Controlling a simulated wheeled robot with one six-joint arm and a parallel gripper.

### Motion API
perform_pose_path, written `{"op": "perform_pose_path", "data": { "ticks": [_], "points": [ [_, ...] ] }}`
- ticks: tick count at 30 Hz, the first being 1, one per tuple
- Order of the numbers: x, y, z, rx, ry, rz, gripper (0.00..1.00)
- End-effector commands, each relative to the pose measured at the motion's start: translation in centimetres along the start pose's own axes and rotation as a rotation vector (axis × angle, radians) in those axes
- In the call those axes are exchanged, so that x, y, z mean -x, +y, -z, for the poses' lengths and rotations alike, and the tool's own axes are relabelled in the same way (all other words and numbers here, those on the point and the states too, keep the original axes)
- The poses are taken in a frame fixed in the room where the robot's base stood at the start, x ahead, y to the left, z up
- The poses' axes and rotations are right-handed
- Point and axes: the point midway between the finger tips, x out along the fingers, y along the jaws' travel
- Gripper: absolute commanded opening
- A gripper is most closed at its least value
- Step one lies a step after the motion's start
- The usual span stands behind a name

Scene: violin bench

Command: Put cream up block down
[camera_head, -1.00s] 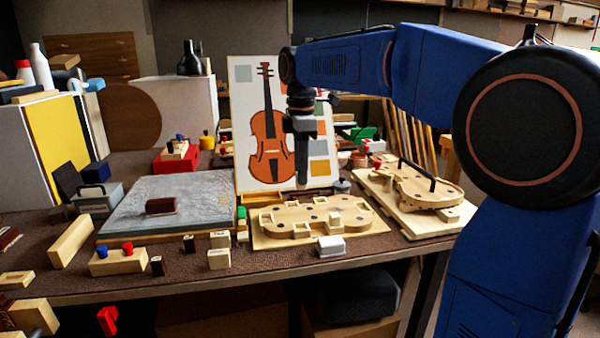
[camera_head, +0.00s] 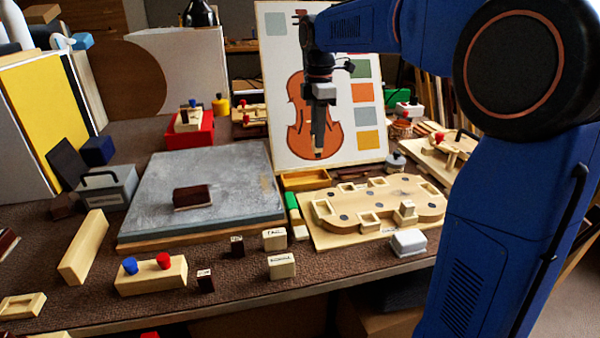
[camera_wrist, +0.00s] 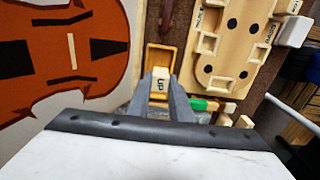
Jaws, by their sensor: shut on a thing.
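My gripper (camera_head: 318,150) hangs pointing down in front of the violin picture, in the head view. It is shut on a small cream block (camera_wrist: 159,84) with dark "UP" lettering, seen between the fingertips in the wrist view. The held block appears above the bench, apart from other things. An open yellow wooden tray (camera_head: 304,181) stands below and in front of the picture; in the wrist view it appears just beyond the block.
A pale violin-shaped form (camera_head: 345,215) with square recesses lies right of the tray. A grey slab (camera_head: 235,170) with a dark block (camera_head: 192,196) lies left. Cream blocks (camera_head: 281,265) and dark blocks (camera_head: 205,281) stand near the front edge. A white block (camera_head: 408,242) sits beside the form.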

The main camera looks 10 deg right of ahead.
Motion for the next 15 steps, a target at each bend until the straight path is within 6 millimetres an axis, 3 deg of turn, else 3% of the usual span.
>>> {"op": "perform_pose_path", "data": {
  "ticks": [9, 15],
  "points": [
    [-5.0, -0.1, 0.0, 0.001, 0.0, 0.003, 0.01],
    [-6.2, 0.0, 0.0, 0.001, 0.0, 0.002, 0.01]
  ]
}}
